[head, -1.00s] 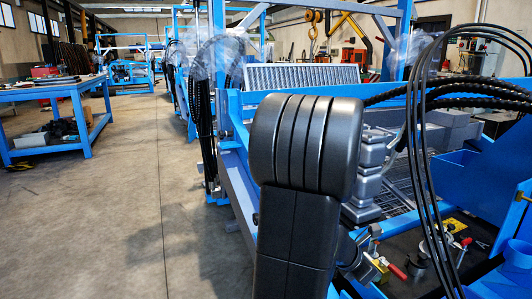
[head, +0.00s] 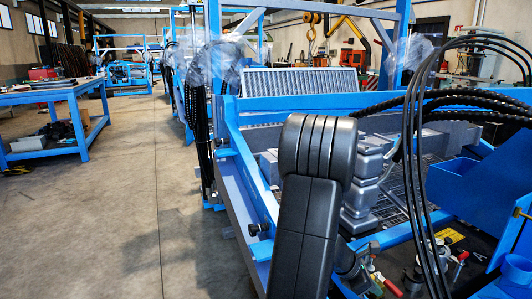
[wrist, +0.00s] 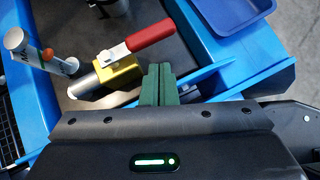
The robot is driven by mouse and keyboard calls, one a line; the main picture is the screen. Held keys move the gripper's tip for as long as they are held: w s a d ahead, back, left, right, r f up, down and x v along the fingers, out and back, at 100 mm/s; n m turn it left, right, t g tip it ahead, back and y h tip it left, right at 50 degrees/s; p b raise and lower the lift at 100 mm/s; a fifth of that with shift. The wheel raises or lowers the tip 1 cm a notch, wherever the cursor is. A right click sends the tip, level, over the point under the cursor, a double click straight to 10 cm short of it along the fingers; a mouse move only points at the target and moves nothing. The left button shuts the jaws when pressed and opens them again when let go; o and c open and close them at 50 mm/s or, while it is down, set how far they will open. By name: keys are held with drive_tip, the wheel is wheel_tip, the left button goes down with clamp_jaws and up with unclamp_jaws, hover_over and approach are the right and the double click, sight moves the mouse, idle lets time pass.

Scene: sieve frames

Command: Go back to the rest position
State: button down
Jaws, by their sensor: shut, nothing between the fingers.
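My gripper (wrist: 158,84) shows in the wrist view as two green fingers pressed together, with nothing between them. Just left of the fingertips is a toggle clamp with a red handle (wrist: 150,36) and a yellow body (wrist: 118,72). The fingers look close to it, but I cannot tell whether they touch it. In the head view my own dark arm stands in front of the blue frame. My gripper cannot be made out there.
A blue bin (wrist: 232,12) lies at the upper right of the wrist view, and a white cylinder (wrist: 16,42) at the left. In the head view, black hoses (head: 412,150) arch over the blue frame (head: 232,150). A blue workbench (head: 78,112) stands left; the floor between is clear.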

drive_tip(key=shift+w+a+m+g+y+p, duration=0.2)
drive_tip(key=shift+w+a+m+g+p, duration=0.55)
drive_tip(key=shift+m+p, duration=0.6)
drive_tip(key=shift+w+a+m+g+y+p, duration=0.2)
drive_tip(key=shift+w+a+m+g+p, duration=0.3)
drive_tip(key=shift+a+m+g+p, duration=0.75)
drive_tip(key=shift+s+d+p, duration=0.1)
drive_tip(key=shift+d+p, duration=0.2)
drive_tip(key=shift+d, duration=0.1)
